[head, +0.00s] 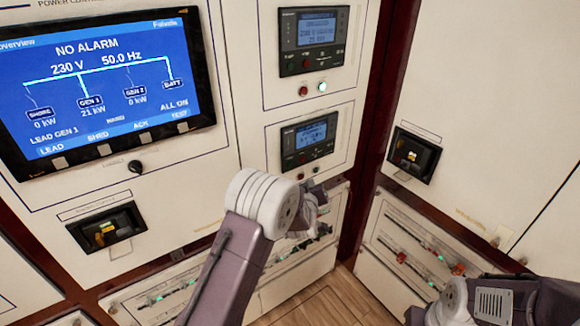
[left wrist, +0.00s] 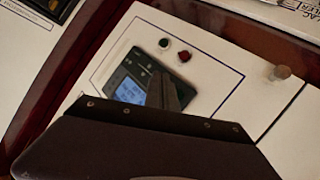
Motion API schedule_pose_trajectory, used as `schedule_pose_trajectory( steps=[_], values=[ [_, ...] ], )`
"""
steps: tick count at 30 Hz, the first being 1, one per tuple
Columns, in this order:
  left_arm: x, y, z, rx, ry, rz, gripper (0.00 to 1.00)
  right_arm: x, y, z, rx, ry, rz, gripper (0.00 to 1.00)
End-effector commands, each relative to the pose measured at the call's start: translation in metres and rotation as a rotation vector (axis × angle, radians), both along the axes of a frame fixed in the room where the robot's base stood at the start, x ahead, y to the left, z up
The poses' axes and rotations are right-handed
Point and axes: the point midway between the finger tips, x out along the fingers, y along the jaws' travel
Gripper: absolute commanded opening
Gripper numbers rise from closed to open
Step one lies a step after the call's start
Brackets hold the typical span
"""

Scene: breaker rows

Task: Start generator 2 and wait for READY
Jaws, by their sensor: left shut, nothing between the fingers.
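The lower generator controller (head: 308,141) has a lit blue screen and sits under a similar upper controller (head: 309,40). My left gripper (head: 317,192) is in front of the lower panel, near its bottom edge. In the left wrist view the closed fingers (left wrist: 166,92) overlap the controller's face beside its lit screen (left wrist: 129,91); I cannot tell whether they touch it. A red button (left wrist: 184,56) and a dark green one (left wrist: 164,43) show near it. The large display (head: 105,75) reads NO ALARM, GEN 1 21 kW, GEN 2 0 kW. My right gripper is out of view.
Under the upper controller are a red button (head: 303,91) and a bright lamp (head: 322,87). Breaker rows (head: 412,256) are low on the right. Black recessed breakers (head: 107,229) are on the left and on the right cabinet (head: 413,154). Wooden floor (head: 325,303) shows below.

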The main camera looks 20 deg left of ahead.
Motion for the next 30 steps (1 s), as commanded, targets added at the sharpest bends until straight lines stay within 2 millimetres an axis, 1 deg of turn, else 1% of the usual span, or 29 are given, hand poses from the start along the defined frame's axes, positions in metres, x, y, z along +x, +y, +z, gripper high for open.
schedule_pose_trajectory(
  steps=[5,14,18,24,30],
  values=[
    [0.008,0.011,0.001,0.000,-0.001,0.003,0.00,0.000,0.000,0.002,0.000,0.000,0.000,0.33],
    [0.035,0.047,0.001,0.000,-0.002,0.003,0.00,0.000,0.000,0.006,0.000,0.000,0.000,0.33],
    [0.046,0.059,-0.002,-0.001,-0.002,0.002,0.00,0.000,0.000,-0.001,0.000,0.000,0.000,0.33],
    [0.053,0.069,0.000,-0.001,-0.001,0.001,0.00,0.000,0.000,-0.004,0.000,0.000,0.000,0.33],
    [0.054,0.070,0.000,0.000,0.000,0.000,0.00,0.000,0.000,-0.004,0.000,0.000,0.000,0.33]
  ],
)
